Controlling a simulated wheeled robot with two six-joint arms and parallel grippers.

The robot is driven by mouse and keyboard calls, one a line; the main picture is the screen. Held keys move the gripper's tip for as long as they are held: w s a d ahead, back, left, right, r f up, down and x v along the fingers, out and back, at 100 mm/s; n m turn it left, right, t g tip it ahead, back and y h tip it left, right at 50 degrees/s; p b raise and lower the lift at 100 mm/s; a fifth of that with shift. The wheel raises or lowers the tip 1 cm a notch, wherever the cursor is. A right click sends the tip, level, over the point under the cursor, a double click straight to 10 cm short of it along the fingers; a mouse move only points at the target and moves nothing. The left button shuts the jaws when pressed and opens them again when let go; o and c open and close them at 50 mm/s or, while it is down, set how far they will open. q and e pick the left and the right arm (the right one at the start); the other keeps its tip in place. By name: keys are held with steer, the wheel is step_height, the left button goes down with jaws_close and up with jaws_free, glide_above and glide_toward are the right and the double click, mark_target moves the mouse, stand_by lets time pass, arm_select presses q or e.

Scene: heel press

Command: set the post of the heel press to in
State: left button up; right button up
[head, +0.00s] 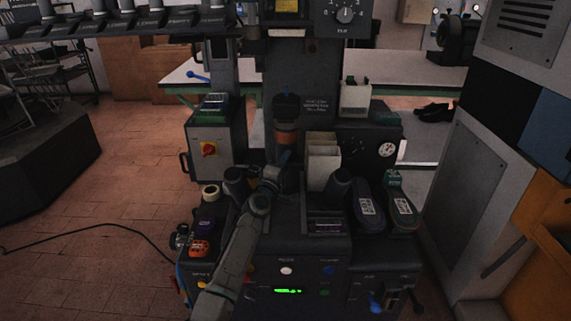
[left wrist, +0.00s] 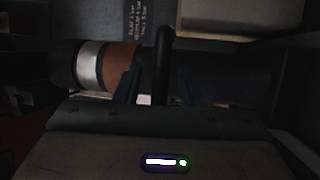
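The heel press (head: 315,255) is the dark machine in the middle of the head view. A dark upright cylinder with a copper-brown band (head: 287,137) stands at its centre; I cannot tell whether it is the post. In the left wrist view a cylinder with white and copper bands (left wrist: 95,66) lies across the picture. My left gripper (head: 272,176) is just below the banded cylinder in the head view. My right gripper is not seen.
Pale upright boxes (head: 323,158) stand right of my left gripper. Two dark shoe-shaped pieces (head: 370,207) lie further right. A tape roll (head: 211,193) and an orange item (head: 200,248) sit on the left ledge. A lit green display (head: 288,291) and buttons are on the front panel.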

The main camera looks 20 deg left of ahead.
arm_select(q)
steer(key=shift+s, duration=0.2)
steer(key=p+v, duration=0.2)
steer(key=v, duration=0.8)
steer(key=shift+s, duration=0.15)
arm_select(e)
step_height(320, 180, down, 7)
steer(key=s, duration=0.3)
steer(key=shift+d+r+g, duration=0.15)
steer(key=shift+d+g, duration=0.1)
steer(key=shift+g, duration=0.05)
arm_select(q)
steer(key=shift+f, duration=0.1)
